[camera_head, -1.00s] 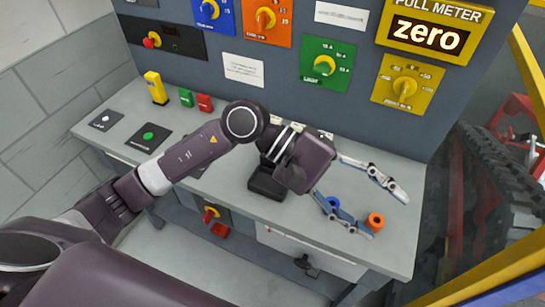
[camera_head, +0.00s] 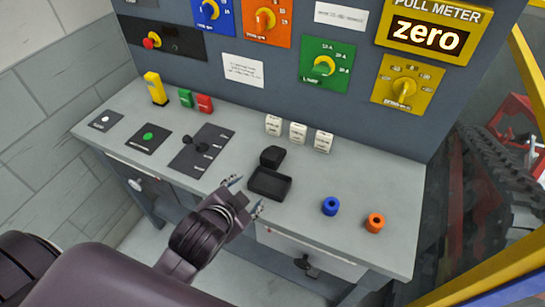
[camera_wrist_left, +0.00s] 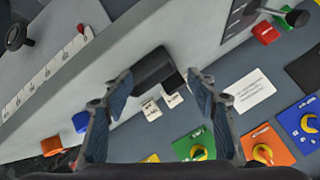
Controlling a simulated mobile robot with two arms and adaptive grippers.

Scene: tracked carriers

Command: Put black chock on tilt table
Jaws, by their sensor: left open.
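A small black block (camera_head: 272,156), which looks like the black chock, sits on the grey bench just behind a shallow black tray (camera_head: 270,183). The tray may be the tilt table; I cannot tell for certain. My left gripper (camera_head: 246,194) is open and empty at the bench's front edge, its fingers pointing at the tray. In the left wrist view the black tray (camera_wrist_left: 151,68) lies beyond and between the spread fingertips (camera_wrist_left: 160,79), with the block merging into its dark shape. My right gripper is not in view.
White labelled blocks (camera_head: 298,132) stand behind the black block. A joystick panel (camera_head: 215,138) is on the left, with red (camera_head: 205,103) and green blocks behind. The control wall closes the back.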

